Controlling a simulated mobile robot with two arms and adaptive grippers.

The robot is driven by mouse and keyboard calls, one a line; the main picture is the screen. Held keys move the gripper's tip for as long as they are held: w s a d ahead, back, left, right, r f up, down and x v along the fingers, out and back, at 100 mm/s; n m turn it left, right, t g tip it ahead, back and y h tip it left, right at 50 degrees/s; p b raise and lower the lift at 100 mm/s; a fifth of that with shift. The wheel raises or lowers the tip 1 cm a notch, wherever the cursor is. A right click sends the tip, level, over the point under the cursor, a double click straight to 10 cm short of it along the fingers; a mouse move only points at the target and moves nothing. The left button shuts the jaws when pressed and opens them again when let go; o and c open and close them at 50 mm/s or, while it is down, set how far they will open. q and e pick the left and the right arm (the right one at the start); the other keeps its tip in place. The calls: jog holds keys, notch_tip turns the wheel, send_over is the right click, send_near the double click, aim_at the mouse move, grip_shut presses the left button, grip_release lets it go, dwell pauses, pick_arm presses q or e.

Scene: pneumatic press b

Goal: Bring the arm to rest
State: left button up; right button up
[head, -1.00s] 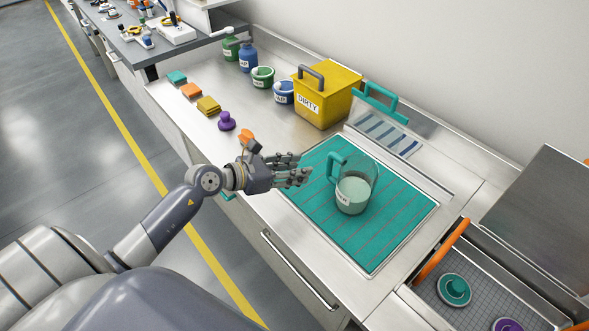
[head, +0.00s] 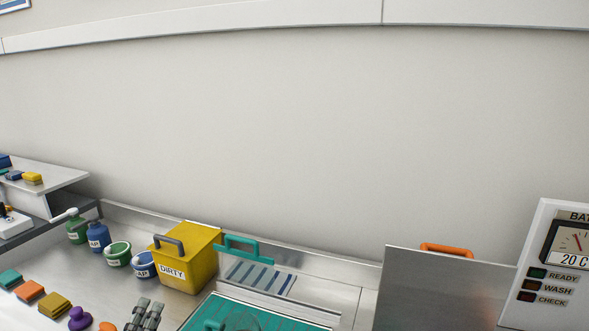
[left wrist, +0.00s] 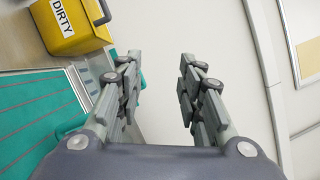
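My left gripper (head: 145,314) shows at the bottom edge of the head view, fingers pointing up, in front of the yellow DIRTY box (head: 186,262). In the left wrist view its two fingers (left wrist: 158,90) stand well apart with nothing between them, so it is open and empty. The mat also shows at the left of the left wrist view (left wrist: 35,115). My right gripper is not in view.
Blue and green containers (head: 98,237) stand left of the yellow box, with coloured blocks (head: 30,291) and a purple knob (head: 80,318) nearer. A steel lid (head: 440,290) and a gauge panel (head: 555,270) stand at the right. A bare wall (head: 290,130) rises behind.

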pick_arm(q)
jog(key=s+a+f+n+g+y, duration=0.4)
jog(key=s+f+n+g+y, duration=0.35)
jog(key=f+n, duration=0.65)
jog(key=s+d+f+n+g+h, duration=0.35)
jog(key=s+d+g, duration=0.2)
jog(key=s, duration=0.35)
jog(key=s+d+f+n+g+h, duration=0.3)
jog(key=s+d+f+n+g, duration=0.1)
jog(key=s+d, duration=0.4)
notch_tip(320, 180, down, 27)
jog(key=s+a+g, duration=0.1)
jog(key=s, duration=0.2)
jog(key=s+a+f+g, duration=0.1)
jog(key=s+a+f, duration=0.2)
jog(key=s+f, duration=1.2)
jog(key=shift+s+f+m, duration=0.35)
jog(key=shift+s+m, duration=0.1)
jog(key=shift+s, duration=0.2)
